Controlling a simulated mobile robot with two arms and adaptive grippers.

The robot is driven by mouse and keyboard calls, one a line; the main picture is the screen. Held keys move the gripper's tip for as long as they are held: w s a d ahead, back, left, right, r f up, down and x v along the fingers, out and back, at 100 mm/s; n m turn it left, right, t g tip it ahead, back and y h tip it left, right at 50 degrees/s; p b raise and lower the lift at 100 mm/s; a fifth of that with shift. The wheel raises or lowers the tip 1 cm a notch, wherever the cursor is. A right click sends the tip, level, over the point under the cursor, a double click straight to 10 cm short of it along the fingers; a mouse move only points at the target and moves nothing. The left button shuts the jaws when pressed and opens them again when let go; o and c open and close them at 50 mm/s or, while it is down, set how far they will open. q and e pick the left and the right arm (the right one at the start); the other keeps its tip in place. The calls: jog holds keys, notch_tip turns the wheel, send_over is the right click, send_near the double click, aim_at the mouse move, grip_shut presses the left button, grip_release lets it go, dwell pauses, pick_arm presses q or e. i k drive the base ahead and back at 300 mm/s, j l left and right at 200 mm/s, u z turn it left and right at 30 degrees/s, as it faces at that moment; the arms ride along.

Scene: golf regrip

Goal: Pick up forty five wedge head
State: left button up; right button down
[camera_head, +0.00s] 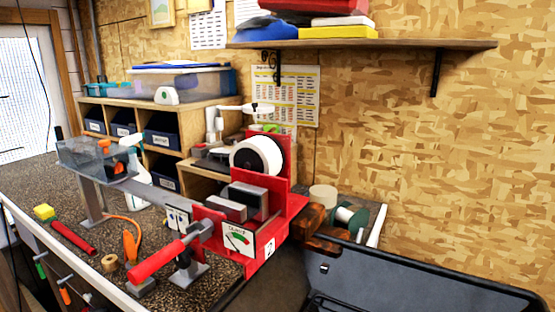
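I cannot make out a wedge head anywhere in this view. Neither of my grippers is in view. A red machine (290,207) with a white-faced wheel (250,157), grey blocks (238,200) and a dial gauge (238,240) stands at the right end of the dark speckled workbench (30,185). A red-handled lever or clamp (158,262) is in front of it. A black open case or bin (400,285) fills the lower right, and its inside is mostly out of frame.
A grey clear-walled tray (95,155) on a post stands at left. Cubbies (205,104) stand behind; a shelf (410,44) hangs above.

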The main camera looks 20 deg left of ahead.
aim_at(215, 151)
jog(key=j+z, duration=0.15)
jog(key=j, duration=0.35)
jog(key=j+z, duration=0.1)
jog(key=j, duration=0.45)
jog(key=j+z, duration=0.15)
jog(key=j, duration=0.35)
jog(key=j+z, duration=0.15)
jog(key=j, duration=0.35)
jog(key=k+j+z, duration=0.15)
jog(key=j, duration=0.35)
jog(key=k+j+z, duration=0.1)
jog(key=j, duration=0.4)
jog(key=u, duration=0.7)
